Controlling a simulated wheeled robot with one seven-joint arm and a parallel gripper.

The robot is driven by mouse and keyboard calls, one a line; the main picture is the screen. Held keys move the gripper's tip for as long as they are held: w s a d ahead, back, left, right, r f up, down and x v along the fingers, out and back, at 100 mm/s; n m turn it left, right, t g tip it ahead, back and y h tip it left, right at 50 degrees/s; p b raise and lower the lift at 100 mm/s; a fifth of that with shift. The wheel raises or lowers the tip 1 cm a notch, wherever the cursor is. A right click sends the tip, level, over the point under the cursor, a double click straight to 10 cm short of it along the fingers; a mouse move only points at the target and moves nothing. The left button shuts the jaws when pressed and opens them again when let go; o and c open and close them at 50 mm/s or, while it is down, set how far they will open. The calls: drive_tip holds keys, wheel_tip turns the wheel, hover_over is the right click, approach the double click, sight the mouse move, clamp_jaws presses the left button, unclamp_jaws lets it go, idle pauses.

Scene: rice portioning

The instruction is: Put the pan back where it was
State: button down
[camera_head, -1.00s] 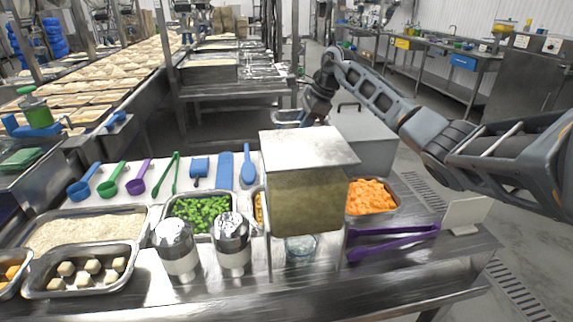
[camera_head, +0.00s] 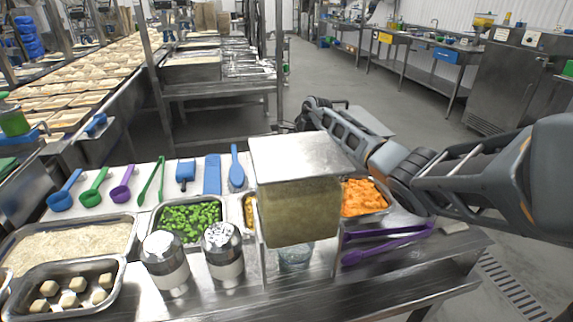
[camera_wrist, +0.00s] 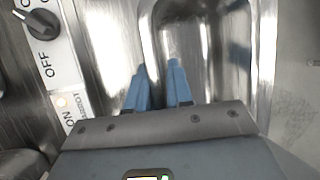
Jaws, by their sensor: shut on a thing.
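The pan (camera_wrist: 228,60) is shiny bare metal with a rounded rim, at the centre right of the wrist view. My gripper (camera_wrist: 157,85) has its two blue fingers close together on the pan's near-left rim. Only part of the pan shows, and whether it rests on anything is unclear. In the head view my arm reaches in from the right, and its end is hidden behind the metal-topped dispenser box (camera_head: 303,150). The pan is hidden there too.
A steel panel with a knob (camera_wrist: 35,27) and ON/OFF marks lies left of the pan. The head view's counter holds green peas (camera_head: 190,218), orange food (camera_head: 362,197), purple tongs (camera_head: 385,241), two shakers (camera_head: 223,252) and several utensils. Open floor lies beyond.

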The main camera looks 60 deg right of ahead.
drive_tip(key=shift+f, duration=0.3)
drive_tip(key=shift+f, duration=0.1)
drive_tip(key=c, duration=1)
unclamp_jaws()
drive_tip(key=p+v, duration=0.1)
drive_tip(key=v, duration=1.1)
drive_tip(key=shift+w, duration=0.1)
